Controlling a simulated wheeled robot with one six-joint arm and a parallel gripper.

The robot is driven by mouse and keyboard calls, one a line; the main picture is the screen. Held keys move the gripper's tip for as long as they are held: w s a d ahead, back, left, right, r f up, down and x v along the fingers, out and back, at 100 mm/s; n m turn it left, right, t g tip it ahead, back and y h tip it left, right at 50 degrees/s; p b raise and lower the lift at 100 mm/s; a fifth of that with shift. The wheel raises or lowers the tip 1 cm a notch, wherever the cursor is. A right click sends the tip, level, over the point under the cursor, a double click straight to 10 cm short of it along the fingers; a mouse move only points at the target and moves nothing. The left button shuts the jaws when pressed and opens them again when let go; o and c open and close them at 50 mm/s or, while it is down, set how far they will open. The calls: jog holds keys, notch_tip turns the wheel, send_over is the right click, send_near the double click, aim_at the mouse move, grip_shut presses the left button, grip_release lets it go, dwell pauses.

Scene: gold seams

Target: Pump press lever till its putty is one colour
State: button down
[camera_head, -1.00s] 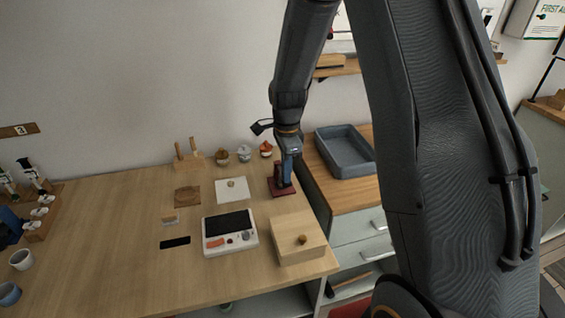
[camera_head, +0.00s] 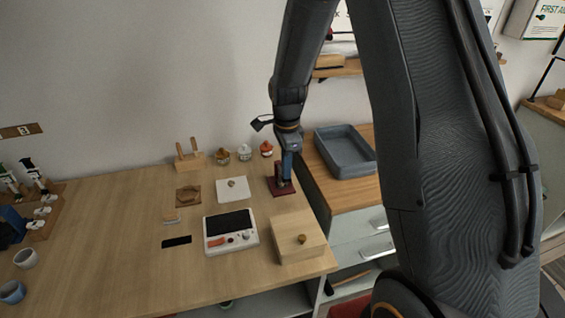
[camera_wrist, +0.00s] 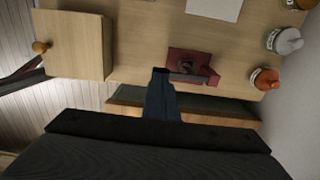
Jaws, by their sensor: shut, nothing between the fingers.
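The small dark red press (camera_head: 281,190) stands at the right edge of the wooden table. The wrist view shows it from above (camera_wrist: 200,59), with a dark patch in its middle. I cannot tell whether this patch is the putty, nor its colours. The lever does not show clearly. My gripper (camera_head: 287,181) points down at the press and hides part of it. In the wrist view my gripper's fingertips (camera_wrist: 160,72) are shut and empty, beside the press's left end. I cannot tell whether they touch it.
A wooden box (camera_head: 298,240) with a knob and a white device (camera_head: 230,232) stand in front. Several lidded jars (camera_head: 245,153) and a wooden stand (camera_head: 189,158) are behind. A grey tray (camera_head: 345,150) sits on the cabinet to the right.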

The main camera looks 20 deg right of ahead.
jog(key=shift+f+b, duration=0.3)
jog(key=shift+f, duration=0.45)
dwell(1.2)
jog(key=shift+r+p, duration=0.75)
jog(key=shift+s+f, duration=0.1)
jog(key=shift+f, duration=0.8)
dwell(0.7)
jog(key=shift+r, duration=0.1)
jog(key=shift+r+p, duration=0.35)
jog(key=shift+r, duration=0.4)
jog(key=shift+f, duration=0.8)
dwell(0.9)
